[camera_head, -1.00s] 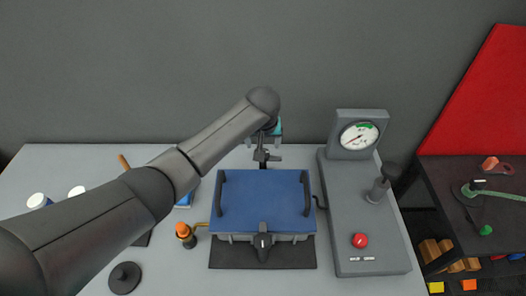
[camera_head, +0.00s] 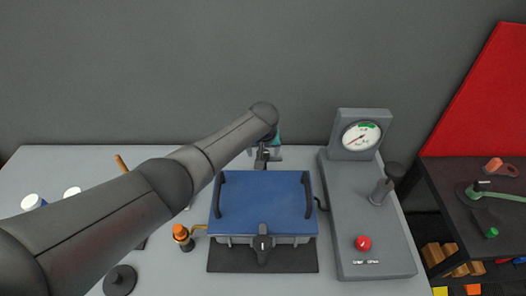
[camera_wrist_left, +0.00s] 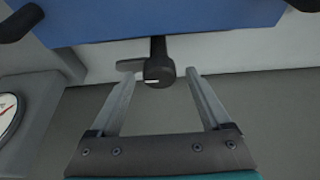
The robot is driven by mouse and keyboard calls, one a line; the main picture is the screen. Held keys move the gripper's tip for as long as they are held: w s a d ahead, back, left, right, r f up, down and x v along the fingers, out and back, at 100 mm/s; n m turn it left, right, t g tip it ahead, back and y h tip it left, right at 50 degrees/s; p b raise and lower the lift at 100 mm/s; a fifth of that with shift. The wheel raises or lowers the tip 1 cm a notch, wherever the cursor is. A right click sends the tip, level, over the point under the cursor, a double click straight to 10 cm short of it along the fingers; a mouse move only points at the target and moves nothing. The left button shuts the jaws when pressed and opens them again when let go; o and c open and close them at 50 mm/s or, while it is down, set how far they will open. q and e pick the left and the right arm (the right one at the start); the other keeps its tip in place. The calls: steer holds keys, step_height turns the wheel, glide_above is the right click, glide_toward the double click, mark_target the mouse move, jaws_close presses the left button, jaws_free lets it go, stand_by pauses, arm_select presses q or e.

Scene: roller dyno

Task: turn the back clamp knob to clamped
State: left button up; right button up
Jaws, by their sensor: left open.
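The blue lidded box (camera_head: 262,203) sits on the bench, and its blue lid also shows at the top of the left wrist view (camera_wrist_left: 170,18). The back clamp knob (camera_wrist_left: 158,68) is dark, with a pale mark on its end, at the box's back edge. My left gripper (camera_wrist_left: 162,74) is open, with its fingertips on either side of the knob; I cannot tell whether they touch it. In the head view my left gripper (camera_head: 263,158) is behind the box and mostly hides the knob. A front clamp knob (camera_head: 262,242) is at the box's front edge.
A grey console with a gauge (camera_head: 361,137), a lever (camera_head: 381,190) and a red button (camera_head: 363,243) stands to the right. An orange-topped valve (camera_head: 181,233) is left of the box. A black disc (camera_head: 120,279) lies at the front left. A grey wall is behind.

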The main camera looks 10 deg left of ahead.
arm_select(q)
jaws_close()
stand_by(0.6)
